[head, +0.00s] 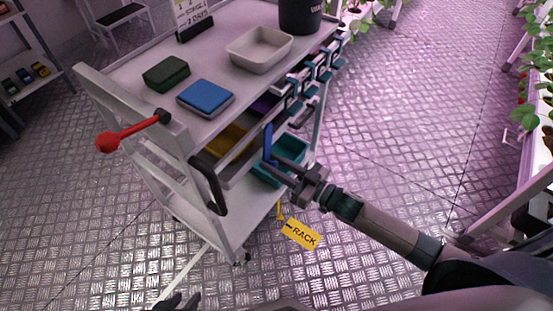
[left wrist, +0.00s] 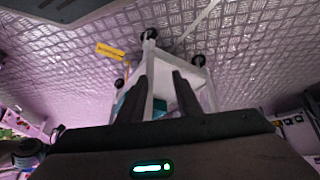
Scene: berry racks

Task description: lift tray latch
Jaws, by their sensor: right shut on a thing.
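A white trolley (head: 118,88) stands at the left of the head view. A blue upright bar (head: 267,142), which looks like the tray latch, is at its near right side, by the lower trays. My right gripper (head: 275,166) is shut on the lower part of this bar; its fingers partly hide the contact. A teal tray (head: 292,149) is just behind the fingers. My left gripper (head: 180,301) shows only its dark tips at the bottom edge. In the left wrist view, its two fingers (left wrist: 167,92) are apart with nothing between them, pointing toward the trolley's lower frame (left wrist: 180,62).
A red-knobbed lever (head: 108,141) and a black handle (head: 209,184) stick out from the trolley's near end. A yellow RACK tag (head: 301,233) hangs below my right gripper. A blue box (head: 205,96), green box (head: 166,72) and pale bin (head: 259,50) sit on top.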

